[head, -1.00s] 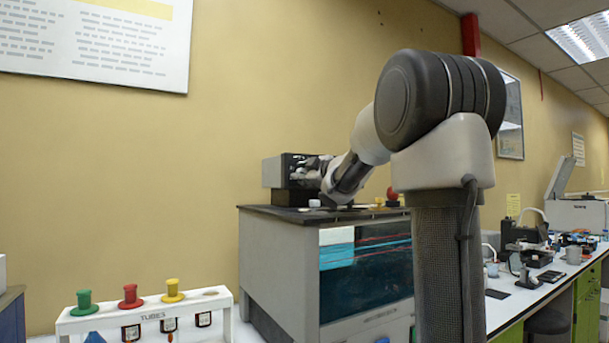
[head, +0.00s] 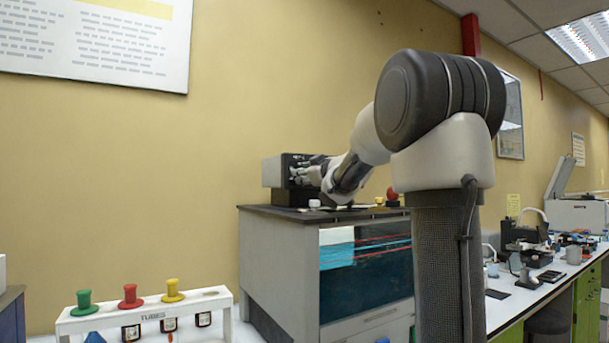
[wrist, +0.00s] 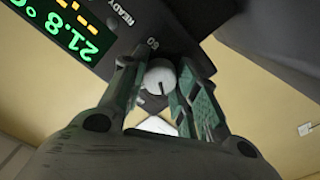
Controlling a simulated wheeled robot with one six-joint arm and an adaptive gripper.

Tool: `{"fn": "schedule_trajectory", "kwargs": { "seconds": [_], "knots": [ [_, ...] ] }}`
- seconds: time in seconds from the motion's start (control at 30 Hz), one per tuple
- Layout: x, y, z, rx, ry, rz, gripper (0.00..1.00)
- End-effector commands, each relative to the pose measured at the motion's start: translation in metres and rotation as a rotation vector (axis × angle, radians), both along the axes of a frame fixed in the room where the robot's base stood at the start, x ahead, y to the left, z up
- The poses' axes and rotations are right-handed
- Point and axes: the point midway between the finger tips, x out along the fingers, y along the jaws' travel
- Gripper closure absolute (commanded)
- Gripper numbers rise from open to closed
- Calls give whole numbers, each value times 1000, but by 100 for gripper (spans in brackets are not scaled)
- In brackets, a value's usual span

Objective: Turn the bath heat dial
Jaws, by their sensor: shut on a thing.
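The bath heat dial (wrist: 160,77) is a small round white knob with a dark pointer line, on the dark control panel (wrist: 125,45) in the wrist view. My gripper (wrist: 158,64) is shut on it, with one green-grey finger on each side. The panel's green display reads 21.8 °C (wrist: 75,30), with "READY" and "50" printed near the dial. In the head view my gripper (head: 306,172) is at the front of the dark-faced box (head: 272,172); the dial is hidden there behind the fingers.
The box stands on a dark-topped cabinet (head: 270,245). A small white item (head: 314,203) and red and yellow items (head: 391,194) are on its top near my arm. A white tube rack (head: 215,300) stands at lower left. A cluttered bench (head: 540,290) is at right.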

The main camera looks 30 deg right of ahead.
Motion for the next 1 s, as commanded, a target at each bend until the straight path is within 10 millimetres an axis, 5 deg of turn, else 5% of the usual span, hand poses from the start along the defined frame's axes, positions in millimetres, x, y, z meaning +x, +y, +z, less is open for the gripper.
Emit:
{"fn": "schedule_trajectory", "kwargs": {
  "seconds": [0.2,0.23,0.37,0.73,1.0],
  "knots": [
    [0,0,-3,0,5,-2,94],
    [0,0,-3,0,5,-2,68],
    [0,0,-2,0,4,-1,47],
    [-5,-1,0,-2,1,0,47],
    [-57,-3,0,-3,0,-4,47]
  ]
}}
